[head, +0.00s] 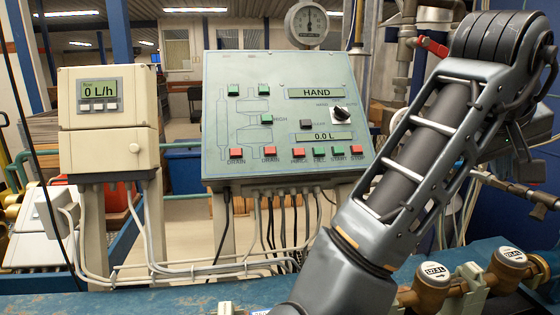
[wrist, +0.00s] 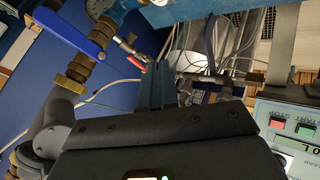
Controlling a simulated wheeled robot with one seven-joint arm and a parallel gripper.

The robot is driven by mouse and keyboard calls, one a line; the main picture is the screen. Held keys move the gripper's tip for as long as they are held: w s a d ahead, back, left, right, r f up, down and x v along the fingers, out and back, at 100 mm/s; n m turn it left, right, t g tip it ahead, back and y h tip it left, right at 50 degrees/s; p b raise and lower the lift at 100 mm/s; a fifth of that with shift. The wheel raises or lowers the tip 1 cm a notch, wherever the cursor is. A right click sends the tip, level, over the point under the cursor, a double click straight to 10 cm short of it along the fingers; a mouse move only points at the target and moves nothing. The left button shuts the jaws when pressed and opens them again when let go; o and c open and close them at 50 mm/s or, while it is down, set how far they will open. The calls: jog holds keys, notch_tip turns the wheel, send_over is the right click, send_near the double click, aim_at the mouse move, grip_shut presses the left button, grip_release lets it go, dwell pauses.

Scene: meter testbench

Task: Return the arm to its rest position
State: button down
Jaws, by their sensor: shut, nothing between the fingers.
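My arm rises from the bottom middle of the head view to a thick dark joint at the top right, where it bends back down behind itself at the right edge. My gripper (wrist: 160,75) shows in the wrist view as two dark fingers side by side. They are shut with nothing between them. I cannot make out the fingers in the head view. In the wrist view, the fingers point toward pipes and cables, and I cannot tell how close they are.
A control panel (head: 228,150) with buttons and a "HAND" display stands mid-view. Left of it is a flow display box (head: 110,145) reading 0 L/h. A round gauge (head: 307,23) tops the panel. Brass meters (head: 432,290) line the lower right. A red-handled valve (head: 430,45) is near my arm.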

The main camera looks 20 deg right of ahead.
jog(key=w+a+f+n+t+h, duration=0.3)
jog(key=w+f+n+t+h, duration=0.2)
jog(key=f+n+t, duration=0.55)
jog(key=s+a+f+n+t+y, duration=0.35)
jog(key=s+a+f+y, duration=0.3)
jog(key=a+f, duration=0.3)
jog(key=s+a+f+m+y, duration=0.2)
jog(key=s+a, duration=0.4)
jog(key=s, duration=0.5)
jog(key=s+a+f+m+y, duration=0.3)
jog(key=s+a+m+y, duration=0.2)
jog(key=s, duration=0.7)
jog(key=shift+s+a+f+g, duration=0.15)
jog(key=shift+a+f+g, duration=0.2)
jog(key=shift+a, duration=0.9)
jog(key=shift+d, duration=0.1)
